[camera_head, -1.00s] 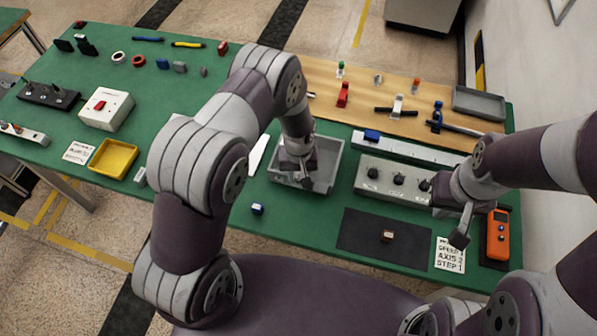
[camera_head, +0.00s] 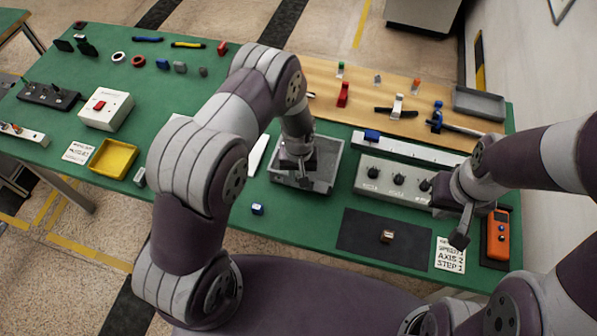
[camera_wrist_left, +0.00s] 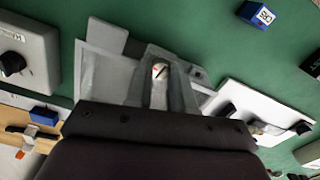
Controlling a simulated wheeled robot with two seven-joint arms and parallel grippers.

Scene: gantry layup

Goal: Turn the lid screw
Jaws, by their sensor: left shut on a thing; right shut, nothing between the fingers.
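In the head view, my left gripper (camera_head: 303,181) points down over a grey tray-like box (camera_head: 326,160) and hides the screw from that side. The grey box also shows in the left wrist view (camera_wrist_left: 100,68), partly hidden by the gripper. My right gripper (camera_head: 462,234) is shut and empty, beside the grey knob panel at the right.
A grey knob panel (camera_head: 381,192) stands right of the box. A black mat (camera_head: 362,238) with a small brown block (camera_head: 387,236) lies in front. A blue block (camera_head: 257,209) lies left of it. An orange handset (camera_head: 498,238) is near my right gripper. A yellow tray (camera_head: 97,165) is far left.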

